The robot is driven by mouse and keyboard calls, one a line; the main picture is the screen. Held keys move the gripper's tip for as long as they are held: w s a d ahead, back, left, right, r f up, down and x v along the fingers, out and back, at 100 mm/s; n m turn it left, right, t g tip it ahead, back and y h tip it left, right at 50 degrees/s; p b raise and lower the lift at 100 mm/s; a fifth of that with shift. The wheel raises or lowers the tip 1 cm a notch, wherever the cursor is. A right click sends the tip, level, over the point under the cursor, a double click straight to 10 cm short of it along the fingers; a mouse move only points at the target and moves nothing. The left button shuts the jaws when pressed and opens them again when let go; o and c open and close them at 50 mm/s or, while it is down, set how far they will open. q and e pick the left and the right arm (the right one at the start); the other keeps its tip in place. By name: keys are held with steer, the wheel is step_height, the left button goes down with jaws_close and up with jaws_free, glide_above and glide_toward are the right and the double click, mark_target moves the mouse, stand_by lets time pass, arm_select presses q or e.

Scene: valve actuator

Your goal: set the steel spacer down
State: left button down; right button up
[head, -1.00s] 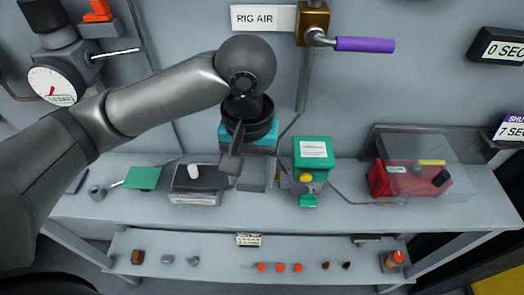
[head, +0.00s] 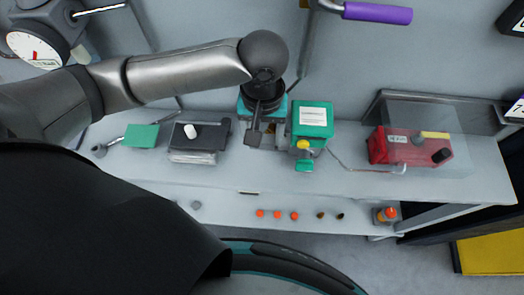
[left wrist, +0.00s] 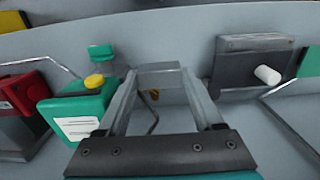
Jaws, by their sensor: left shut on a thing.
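My left gripper (head: 254,136) is over the bench, between the dark flat-topped box and the green box. In the left wrist view its two fingers (left wrist: 160,75) reach away from me, shut on a pale grey piece that looks like the steel spacer (left wrist: 158,66), which bridges the fingertips. In the head view the spacer cannot be told apart from the dark fingers and the grey shape behind them. I cannot tell whether it touches the bench. My right gripper is not in view.
The green box (head: 313,118) with a yellow knob stands close right of the gripper. The dark box (head: 196,138) with a white knob is to the left. A red unit (head: 408,147) sits farther right. Bare bench (head: 345,187) lies in front. Small parts line the lower shelf.

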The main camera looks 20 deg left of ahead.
arm_select(q)
step_height(320, 180, down, 8)
steer(key=shift+r+b, duration=0.1)
steer(key=shift+b, duration=0.55)
steer(key=shift+c, duration=0.3)
jaws_free()
